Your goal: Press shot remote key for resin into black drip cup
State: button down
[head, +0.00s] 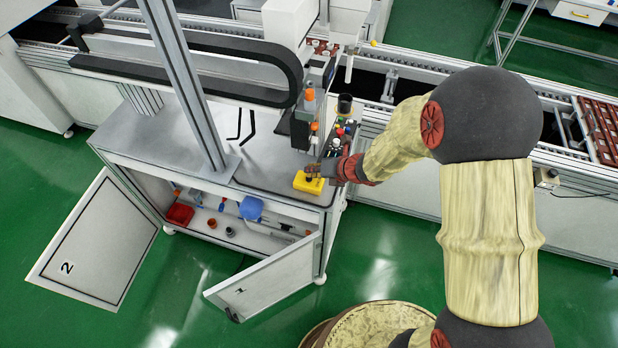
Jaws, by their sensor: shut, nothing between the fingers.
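The yellow remote (303,186) lies near the front right corner of the grey bench top, with a small dark spot on its upper face. My gripper (311,172) is shut and empty, its fingertips at the back part of the remote. I cannot tell whether the tips touch a key, as the fingers partly cover that face. The black drip cup (345,104) stands at the back right of the bench, under the pale nozzle (349,68). Any resin inside it is too small to see.
Small coloured items (346,131) crowd the bench's right edge behind my gripper. A grey upright post (190,90) and dispensing machine stand on the bench. Two cabinet doors (265,283) hang open below, over a shelf with a red bin (180,214). A conveyor (570,150) runs behind.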

jog(key=shift+f+b, duration=0.4)
jog(key=shift+f, duration=0.05)
dwell(0.4)
dwell(0.3)
jog(key=shift+r+p, duration=0.8)
jog(key=shift+r, duration=0.1)
notch_tip(320, 180, up, 5)
jog(key=p, duration=0.4)
dwell(0.7)
